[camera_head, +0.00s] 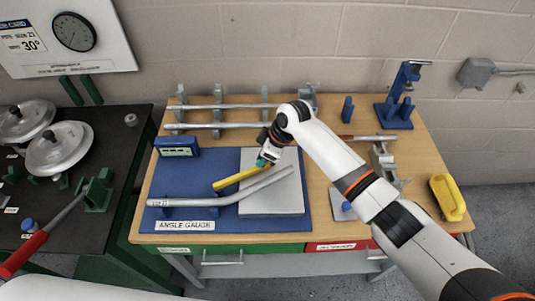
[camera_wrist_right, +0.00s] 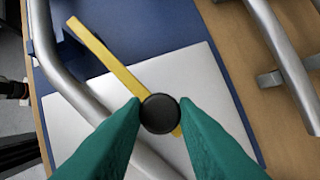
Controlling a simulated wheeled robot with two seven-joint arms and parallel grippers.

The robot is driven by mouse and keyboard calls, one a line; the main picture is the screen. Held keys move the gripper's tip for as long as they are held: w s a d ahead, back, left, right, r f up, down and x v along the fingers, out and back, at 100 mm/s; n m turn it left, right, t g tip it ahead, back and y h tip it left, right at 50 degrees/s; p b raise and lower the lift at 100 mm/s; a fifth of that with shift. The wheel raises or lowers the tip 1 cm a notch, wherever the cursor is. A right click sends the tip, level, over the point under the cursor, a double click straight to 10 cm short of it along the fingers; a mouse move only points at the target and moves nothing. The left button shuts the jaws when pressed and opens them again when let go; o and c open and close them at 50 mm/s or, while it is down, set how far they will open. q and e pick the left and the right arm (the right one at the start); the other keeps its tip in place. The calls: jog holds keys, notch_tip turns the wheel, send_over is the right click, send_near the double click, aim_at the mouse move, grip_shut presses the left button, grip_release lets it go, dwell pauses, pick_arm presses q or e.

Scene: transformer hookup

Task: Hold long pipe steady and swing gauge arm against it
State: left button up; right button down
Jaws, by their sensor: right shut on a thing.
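The long pipe (camera_head: 192,202) is a silver tube with a bend, lying along the blue angle gauge board (camera_head: 165,225); its bent end rises to the right over a grey plate (camera_head: 285,205). The yellow gauge arm (camera_head: 235,181) lies beside the bent part, with a visible gap between them. In the right wrist view the pipe (camera_wrist_right: 62,78) and gauge arm (camera_wrist_right: 112,58) also appear apart. My right gripper (camera_head: 264,162) is shut on a round black knob (camera_wrist_right: 160,113) on the gauge arm, its green fingertips on either side. My left gripper is out of view.
Straight pipes lie on a rack (camera_head: 220,107) behind the board. A blue digital readout (camera_head: 177,146) stands at its back left. A blue stand (camera_head: 395,112) and yellow handle (camera_head: 447,197) are at the right. A black bench (camera_head: 105,135) is at the left.

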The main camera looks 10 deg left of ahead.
jog(key=shift+r, duration=0.1)
jog(key=c, duration=1.1)
grip_release()
jog(key=shift+c, duration=0.2)
jog(key=b+v, duration=0.3)
jog(key=v, duration=0.9)
